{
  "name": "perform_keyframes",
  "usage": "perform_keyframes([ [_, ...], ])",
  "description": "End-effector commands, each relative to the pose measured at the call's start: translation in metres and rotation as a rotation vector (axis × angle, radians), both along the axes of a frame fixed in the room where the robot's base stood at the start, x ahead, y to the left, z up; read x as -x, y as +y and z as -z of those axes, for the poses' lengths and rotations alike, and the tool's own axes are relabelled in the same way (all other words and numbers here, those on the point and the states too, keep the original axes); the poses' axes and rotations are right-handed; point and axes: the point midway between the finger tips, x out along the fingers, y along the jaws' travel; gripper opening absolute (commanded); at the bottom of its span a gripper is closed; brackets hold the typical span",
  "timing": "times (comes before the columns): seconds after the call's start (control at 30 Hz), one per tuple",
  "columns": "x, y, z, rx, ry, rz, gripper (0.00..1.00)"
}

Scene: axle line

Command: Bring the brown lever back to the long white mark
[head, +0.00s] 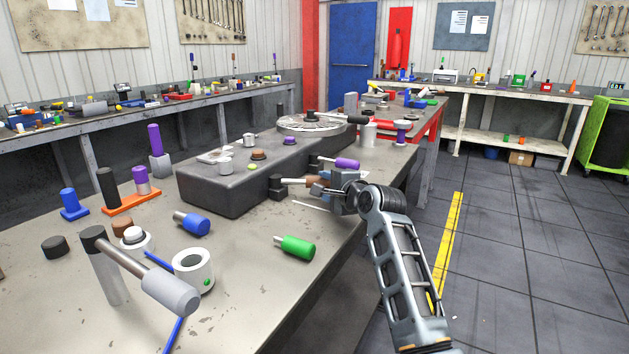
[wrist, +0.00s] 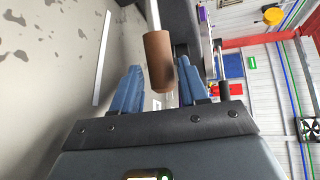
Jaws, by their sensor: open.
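The brown lever (head: 294,181) is a pale rod with a brown grip, sticking out from a dark pivot on the side of the grey housing. In the wrist view its brown grip (wrist: 158,62) lies between the blue fingertips of my gripper (wrist: 159,72), with a gap on both sides. My gripper (head: 321,184) is open in the head view, at the lever's outer end, and partly hides it. The long white mark (head: 311,206) is a thin line on the table in front of the lever. It also shows in the wrist view (wrist: 102,62), left of the grip.
A purple lever (head: 346,163) sits just behind the brown one, close to my gripper. The grey housing (head: 222,190) stands left. A green-handled piece (head: 298,246) and a blue one (head: 194,223) lie on the table in front. The table's right edge runs beneath my arm.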

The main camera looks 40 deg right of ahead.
Motion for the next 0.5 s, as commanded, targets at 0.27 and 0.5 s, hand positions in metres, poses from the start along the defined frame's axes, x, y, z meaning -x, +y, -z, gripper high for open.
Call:
perform_keyframes([
  [0.27,-0.039,-0.010,0.009,-0.001,0.000,0.000,0.44],
  [0.5,-0.054,-0.012,0.012,0.000,-0.001,-0.001,0.44],
])
